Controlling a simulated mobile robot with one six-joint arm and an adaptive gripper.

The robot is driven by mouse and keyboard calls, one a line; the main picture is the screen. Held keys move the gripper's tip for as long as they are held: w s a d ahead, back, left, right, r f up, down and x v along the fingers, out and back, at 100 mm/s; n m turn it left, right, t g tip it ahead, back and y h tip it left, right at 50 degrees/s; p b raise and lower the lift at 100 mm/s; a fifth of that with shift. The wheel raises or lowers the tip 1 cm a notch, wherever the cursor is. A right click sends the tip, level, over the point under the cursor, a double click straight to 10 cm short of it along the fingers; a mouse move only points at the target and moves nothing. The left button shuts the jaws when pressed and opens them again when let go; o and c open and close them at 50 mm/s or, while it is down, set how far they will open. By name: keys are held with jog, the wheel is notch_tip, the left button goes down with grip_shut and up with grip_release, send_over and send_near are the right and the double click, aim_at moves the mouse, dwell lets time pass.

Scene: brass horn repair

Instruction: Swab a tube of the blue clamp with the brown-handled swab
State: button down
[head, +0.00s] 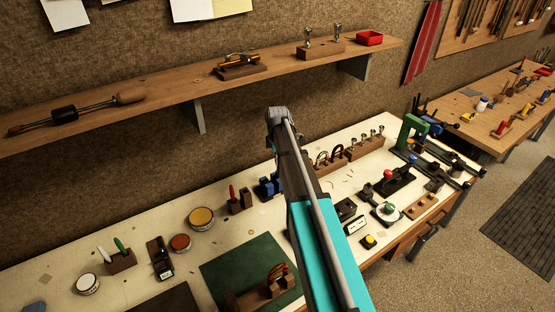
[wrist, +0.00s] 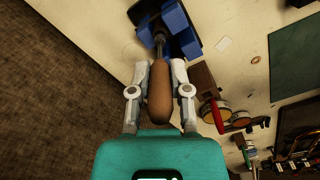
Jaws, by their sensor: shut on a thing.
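In the wrist view my gripper (wrist: 158,76) is shut on the brown handle (wrist: 160,100) of the swab, one finger on each side. The swab's dark shaft (wrist: 158,40) runs away from the gripper to the blue clamp (wrist: 180,35). Its far end meets a dark part beside the blue blocks. I cannot tell whether the tip is inside a tube. In the head view the blue clamp (head: 267,187) stands at the back of the white bench, just left of my arm. My arm hides the gripper and swab there.
A wooden block with a red-handled tool (head: 237,199) stands left of the clamp, near round tins (head: 201,217). A rack (head: 335,158) stands right of my arm. The wall shelf (head: 170,102) overhangs the bench's back. A green mat (head: 235,270) lies in front.

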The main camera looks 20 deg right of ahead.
jog(key=shift+r, duration=0.1)
jog(key=shift+r+p, duration=1.95)
jog(key=shift+p, duration=0.05)
jog(key=shift+f, duration=0.25)
jog(key=shift+f+b, duration=1.8)
jog(key=shift+b, duration=0.25)
jog(key=shift+r, duration=0.25)
jog(key=shift+r+p, duration=1.8)
jog(key=shift+p, duration=0.25)
jog(key=shift+r, duration=0.1)
jog(key=shift+r+p, duration=2.15)
jog(key=shift+p, duration=0.1)
jog(key=shift+a, duration=0.1)
